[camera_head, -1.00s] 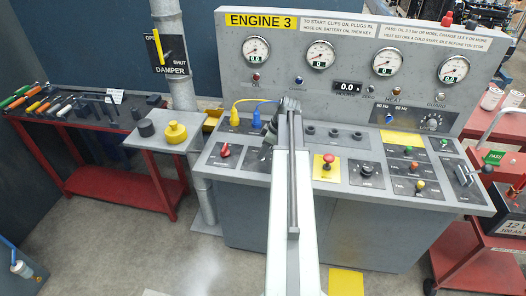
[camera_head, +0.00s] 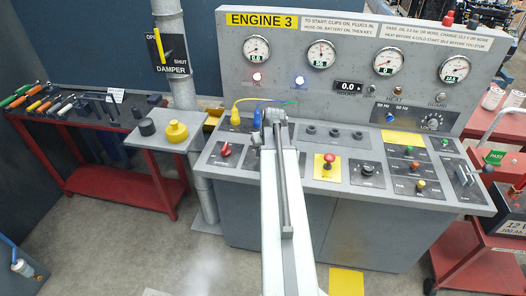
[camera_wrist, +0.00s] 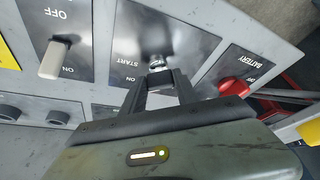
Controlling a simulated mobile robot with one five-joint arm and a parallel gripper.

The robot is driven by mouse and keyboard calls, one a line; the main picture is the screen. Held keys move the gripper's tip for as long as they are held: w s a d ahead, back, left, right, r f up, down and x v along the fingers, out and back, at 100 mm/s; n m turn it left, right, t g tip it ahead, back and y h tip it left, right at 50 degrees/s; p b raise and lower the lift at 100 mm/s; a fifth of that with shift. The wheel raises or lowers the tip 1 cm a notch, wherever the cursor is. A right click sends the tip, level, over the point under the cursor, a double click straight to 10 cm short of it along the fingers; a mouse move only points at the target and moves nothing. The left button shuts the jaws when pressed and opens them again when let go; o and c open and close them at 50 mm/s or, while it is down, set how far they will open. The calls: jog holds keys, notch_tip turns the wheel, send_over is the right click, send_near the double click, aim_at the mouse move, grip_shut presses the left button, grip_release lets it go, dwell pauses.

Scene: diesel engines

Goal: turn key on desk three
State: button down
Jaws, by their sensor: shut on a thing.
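Desk three is the grey console (camera_head: 300,222) labelled ENGINE 3. Its key (camera_wrist: 156,63) is a small metal piece in a dark START/ON panel (camera_wrist: 128,44) in the wrist view. My gripper (camera_wrist: 160,80) is shut on the key, with its fingertips at the switch. In the head view my gripper (camera_head: 272,118) is over the left part of the desk top, and my arm hides the key there. The OIL lamp (camera_head: 257,77) is lit red, and a second lamp (camera_head: 299,81) is lit bluish white.
The red battery knob (camera_wrist: 234,87) is just right of my gripper in the wrist view. A white toggle (camera_wrist: 54,60) is to the left. A red emergency button (camera_head: 328,160) stands right of my arm. A tool bench (camera_head: 90,125) is at left, a red cart (camera_head: 490,255) at right.

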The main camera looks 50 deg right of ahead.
jog(key=shift+a+m+g+h, duration=0.1)
jog(key=shift+m+g+h, duration=0.4)
jog(key=shift+m, duration=1.4)
jog(key=c, duration=0.9)
grip_release()
jog(key=shift+r, duration=0.1)
jog(key=p+v, duration=0.7)
jog(key=shift+s+a+r, duration=0.15)
jog(key=shift+a+r, duration=0.05)
